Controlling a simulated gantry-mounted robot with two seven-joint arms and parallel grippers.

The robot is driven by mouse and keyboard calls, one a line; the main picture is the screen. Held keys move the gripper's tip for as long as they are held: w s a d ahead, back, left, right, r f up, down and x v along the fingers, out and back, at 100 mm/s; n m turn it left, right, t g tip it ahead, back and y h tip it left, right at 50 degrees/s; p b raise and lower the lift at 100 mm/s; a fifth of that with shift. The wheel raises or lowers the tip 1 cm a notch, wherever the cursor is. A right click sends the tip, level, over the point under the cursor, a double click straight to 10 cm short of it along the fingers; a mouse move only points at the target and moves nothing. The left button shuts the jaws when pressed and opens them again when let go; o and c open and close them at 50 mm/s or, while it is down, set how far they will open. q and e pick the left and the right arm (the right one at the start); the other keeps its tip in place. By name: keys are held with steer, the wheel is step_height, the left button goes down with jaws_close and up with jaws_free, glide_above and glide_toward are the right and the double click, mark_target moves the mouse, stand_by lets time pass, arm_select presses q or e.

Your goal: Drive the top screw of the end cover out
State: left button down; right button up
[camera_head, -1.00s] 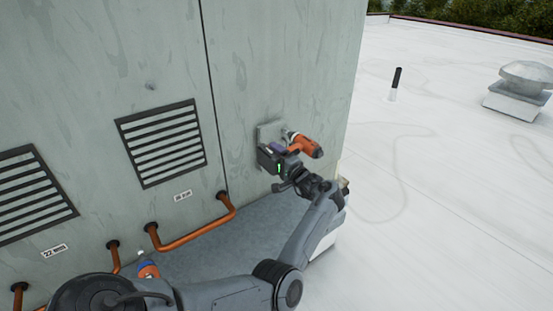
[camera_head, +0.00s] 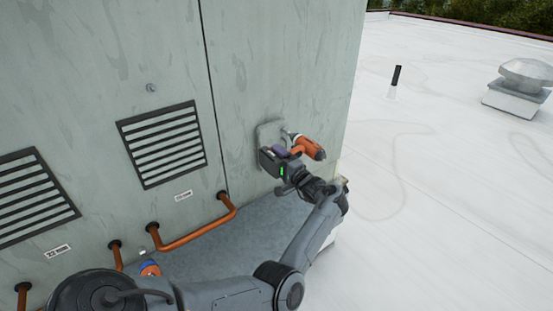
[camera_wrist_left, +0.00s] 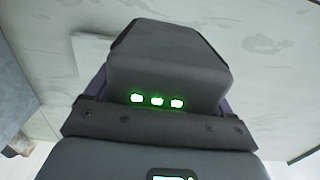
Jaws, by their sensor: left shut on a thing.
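The end cover (camera_head: 269,131) is a small pale grey plate on the cooler's wall, right of the panel seam; it is partly hidden behind my gripper and the tool. My left gripper (camera_head: 283,157) is shut on an orange and black power screwdriver (camera_head: 309,148). The tool's nose points at the upper right part of the cover; I cannot tell whether the bit touches the screw. The top screw is too small or hidden to make out. In the left wrist view the tool's dark battery base (camera_wrist_left: 165,65) with green lights fills the middle. My right gripper is not in view.
The cooler wall (camera_head: 260,60) carries louvred vents (camera_head: 162,144) and copper pipes (camera_head: 190,235) on the left. A blue and orange object (camera_head: 150,268) is partly hidden by my arm. A roof vent (camera_head: 520,85) and a black-topped post (camera_head: 395,80) stand on the open white roof.

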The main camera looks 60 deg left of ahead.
arm_select(q)
steer(key=shift+w+d+r+p, duration=0.1)
steer(key=shift+w+d+p, duration=0.2)
steer(key=shift+d, duration=0.5)
steer(key=shift+w+d+r+p, duration=0.15)
steer(key=shift+d+p, duration=0.2)
steer(key=shift+d, duration=0.45)
steer(key=shift+w+d, duration=0.15)
steer(key=shift+d, duration=0.55)
steer(key=shift+d+f, duration=0.1)
